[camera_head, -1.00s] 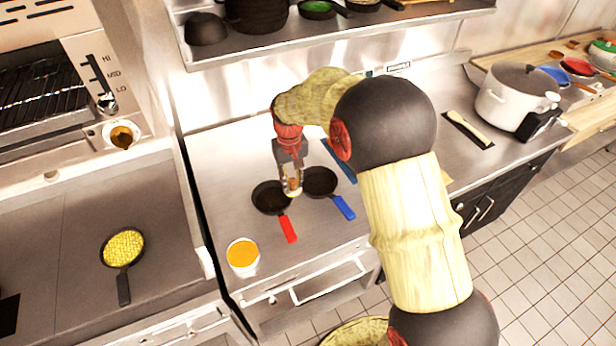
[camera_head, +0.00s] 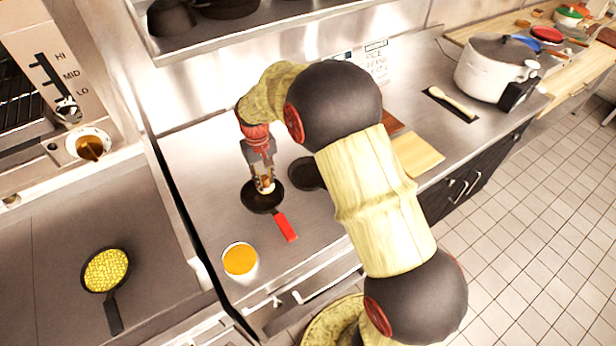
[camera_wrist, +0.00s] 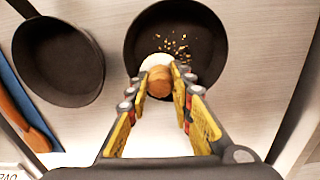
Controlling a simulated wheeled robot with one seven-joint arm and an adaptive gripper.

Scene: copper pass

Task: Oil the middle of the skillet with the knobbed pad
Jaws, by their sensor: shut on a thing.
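My gripper (camera_head: 265,188) is shut on the wooden knob (camera_wrist: 159,80) of a pad. The pad's white rim (camera_wrist: 155,61) shows past the knob in the wrist view. The gripper holds the pad over the black skillet with the red handle (camera_head: 262,205). In the wrist view this skillet (camera_wrist: 205,35) has several orange and yellow specks near its middle, just beyond the pad. The pad is over the part of the pan nearest my gripper in that view. I cannot tell if it touches the pan. The fingers hide part of the pan.
A second black skillet (camera_head: 303,173) stands close by, partly hidden by my arm; it also shows in the wrist view (camera_wrist: 58,62). A white bowl of orange liquid (camera_head: 240,260) stands near the front edge. Another skillet with yellow contents (camera_head: 106,271) is at left. A shelf (camera_head: 300,30) hangs behind.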

